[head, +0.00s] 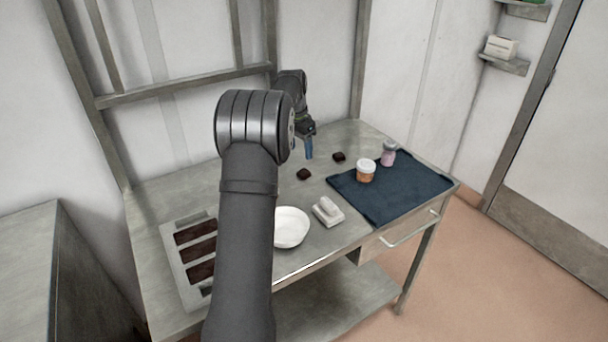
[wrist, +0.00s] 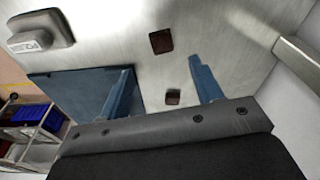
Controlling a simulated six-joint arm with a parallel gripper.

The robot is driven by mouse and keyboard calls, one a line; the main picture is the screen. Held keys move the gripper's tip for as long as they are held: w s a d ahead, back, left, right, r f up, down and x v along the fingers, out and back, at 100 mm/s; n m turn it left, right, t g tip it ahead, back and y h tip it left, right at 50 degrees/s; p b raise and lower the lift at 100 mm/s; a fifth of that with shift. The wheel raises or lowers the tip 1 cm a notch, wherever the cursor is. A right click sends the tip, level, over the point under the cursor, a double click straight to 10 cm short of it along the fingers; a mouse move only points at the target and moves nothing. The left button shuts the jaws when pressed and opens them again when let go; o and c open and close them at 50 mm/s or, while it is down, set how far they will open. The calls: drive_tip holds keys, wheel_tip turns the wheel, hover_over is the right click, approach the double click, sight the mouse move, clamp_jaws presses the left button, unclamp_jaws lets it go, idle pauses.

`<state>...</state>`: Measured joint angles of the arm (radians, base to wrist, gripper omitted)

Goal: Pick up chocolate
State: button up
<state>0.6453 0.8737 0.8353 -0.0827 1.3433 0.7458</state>
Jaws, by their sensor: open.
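Two small dark brown chocolates lie apart on the metal table. One chocolate (head: 304,174) is nearer the white bowl; the other chocolate (head: 338,156) is further back, near the mat. In the wrist view one chocolate (wrist: 160,41) lies beyond the fingertips, and the other chocolate (wrist: 173,97) shows between the fingers, close to the palm edge. My gripper (head: 309,148) has blue fingers pointing down above the table's back part. In the wrist view my gripper (wrist: 162,65) is open with nothing held. Its exact height above the table is hard to tell.
A dark blue mat (head: 390,205) holds an orange-and-white jar (head: 366,172) and a pink bottle (head: 388,154). A mould tray (head: 170,245) with dark slabs is at left, partly behind my arm.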

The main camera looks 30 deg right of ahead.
sight(304, 172)
drive_tip(key=f, duration=0.3)
drive_tip(key=d+f, duration=0.1)
drive_tip(key=f, duration=0.5)
drive_tip(key=shift+w+d, duration=0.2)
drive_tip(key=shift+d, duration=0.1)
drive_tip(key=c, duration=1)
